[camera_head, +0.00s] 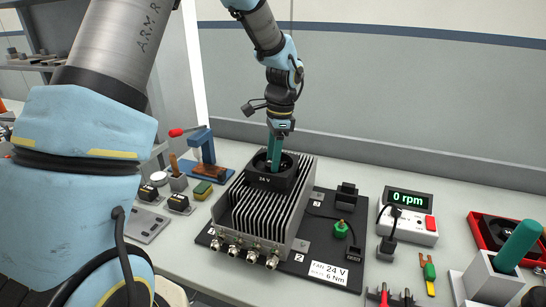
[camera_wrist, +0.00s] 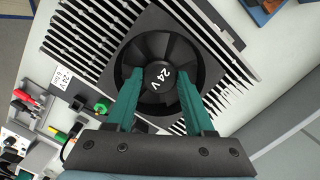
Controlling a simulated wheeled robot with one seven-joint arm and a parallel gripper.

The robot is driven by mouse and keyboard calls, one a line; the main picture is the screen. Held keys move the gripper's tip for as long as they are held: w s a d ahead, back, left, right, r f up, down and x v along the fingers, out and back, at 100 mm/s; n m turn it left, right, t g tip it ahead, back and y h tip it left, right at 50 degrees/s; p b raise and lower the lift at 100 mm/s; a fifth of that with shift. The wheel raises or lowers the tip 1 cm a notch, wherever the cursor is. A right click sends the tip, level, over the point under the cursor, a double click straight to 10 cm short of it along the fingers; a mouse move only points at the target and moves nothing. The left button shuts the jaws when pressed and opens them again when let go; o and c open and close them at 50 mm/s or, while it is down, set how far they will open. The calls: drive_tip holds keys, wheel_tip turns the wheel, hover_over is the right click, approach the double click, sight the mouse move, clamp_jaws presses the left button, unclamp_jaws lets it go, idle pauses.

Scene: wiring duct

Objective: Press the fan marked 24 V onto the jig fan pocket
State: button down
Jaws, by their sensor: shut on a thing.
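The fan marked 24 V (camera_head: 268,181) is black and square, and sits on top of the finned metal heatsink (camera_head: 243,218) at its back end. In the wrist view the fan (camera_wrist: 160,80) has its 24 V hub facing me, with fins around its frame. My gripper (camera_head: 275,152) has its green fingers pointing down, shut on the fan. In the wrist view the gripper (camera_wrist: 160,100) has one finger at each side of the hub. The fan pocket is hidden under the fan; I cannot tell whether the fan is fully seated.
The heatsink stands on a dark jig board (camera_head: 305,255) labelled 24 V, 6 Nm. To the right are a meter (camera_head: 408,199) reading 0 rpm, a red tray (camera_head: 478,230) with another black fan, and a green-handled tool (camera_head: 517,247) in a white holder. A blue hand press (camera_head: 205,150) stands left.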

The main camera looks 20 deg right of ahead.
drive_tip(key=shift+f+b, duration=1.25)
drive_tip(key=shift+f, duration=1)
drive_tip(key=shift+c, duration=1)
unclamp_jaws()
drive_tip(key=r+b, duration=0.1)
drive_tip(key=r, duration=0.2)
drive_tip(key=d+r+b, duration=0.1)
drive_tip(key=r, duration=0.6)
drive_tip(key=shift+s+d+r+b, duration=0.1)
drive_tip(key=shift+d+r+b, duration=0.05)
drive_tip(key=shift+r+b, duration=0.25)
drive_tip(key=s+a+f+n, duration=0.2)
drive_tip(key=a+n, duration=0.4)
drive_tip(key=a, duration=0.4)
drive_tip(key=s+a+f+n+t+h, duration=0.1)
drive_tip(key=s+a+f+n, duration=0.2)
drive_tip(key=a+n, duration=0.3)
drive_tip(key=s+a+f+n, duration=0.2)
drive_tip(key=a+n, duration=0.4)
drive_tip(key=a, duration=0.8)
drive_tip(key=shift+s+a+f+h, duration=0.2)
drive_tip(key=shift+s+a+h, duration=0.15)
drive_tip(key=shift+s, duration=0.25)
